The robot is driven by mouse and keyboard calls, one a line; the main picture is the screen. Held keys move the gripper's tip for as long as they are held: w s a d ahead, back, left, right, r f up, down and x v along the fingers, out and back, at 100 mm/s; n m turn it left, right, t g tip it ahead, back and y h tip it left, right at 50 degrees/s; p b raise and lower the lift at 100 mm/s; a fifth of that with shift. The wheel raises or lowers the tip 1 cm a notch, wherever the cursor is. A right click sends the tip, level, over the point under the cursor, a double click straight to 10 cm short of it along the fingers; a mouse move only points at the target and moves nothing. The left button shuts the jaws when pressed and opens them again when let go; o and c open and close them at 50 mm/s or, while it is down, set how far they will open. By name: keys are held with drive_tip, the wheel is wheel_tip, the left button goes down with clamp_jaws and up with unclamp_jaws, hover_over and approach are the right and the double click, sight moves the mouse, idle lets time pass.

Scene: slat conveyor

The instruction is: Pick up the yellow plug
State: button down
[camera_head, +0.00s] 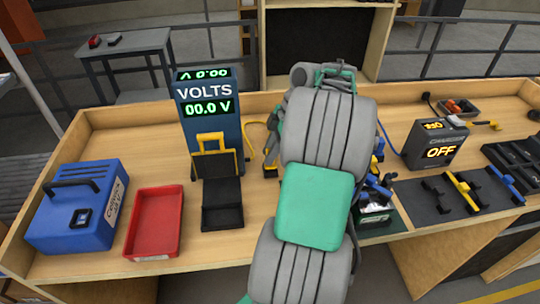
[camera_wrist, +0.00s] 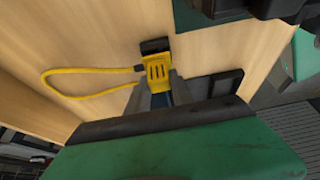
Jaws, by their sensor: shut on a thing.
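In the wrist view, the yellow plug (camera_wrist: 157,70) has a black end and lies close to the wooden bench top. Its yellow cable (camera_wrist: 72,71) loops out to the left. My gripper (camera_wrist: 158,85) is shut on the plug, with one grey finger on either side. In the head view, my arm hides the plug and the gripper's fingertips; part of a yellow cable (camera_head: 250,138) shows left of the arm. I cannot tell whether the plug touches the bench.
The voltmeter (camera_head: 210,115) reads 00.0 V. A blue charger box (camera_head: 80,210) and red tray (camera_head: 153,222) stand on the left. On the right are a box reading OFF (camera_head: 436,148) and a dark panel (camera_head: 432,208) with coloured levers. Bare bench lies left of the voltmeter.

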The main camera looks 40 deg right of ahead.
sight(267, 152)
drive_tip(key=r, duration=0.3)
drive_tip(key=shift+s, duration=0.2)
drive_tip(key=s+a+r+m+t+h+b, duration=0.1)
drive_tip(key=s+a+r+m+h+b, duration=0.15)
drive_tip(key=s+r+m, duration=0.4)
drive_tip(key=s+a+r+m+h+b, duration=0.1)
drive_tip(key=s+r+m+h+b, duration=0.2)
drive_tip(key=s+m, duration=0.65)
drive_tip(key=w+d+m+p, duration=0.2)
drive_tip(key=d+p, duration=0.2)
drive_tip(key=d, duration=0.8)
drive_tip(key=shift+w+r+h+p, duration=0.3)
drive_tip(key=shift+w+r+h, duration=0.05)
drive_tip(key=shift+h, duration=0.1)
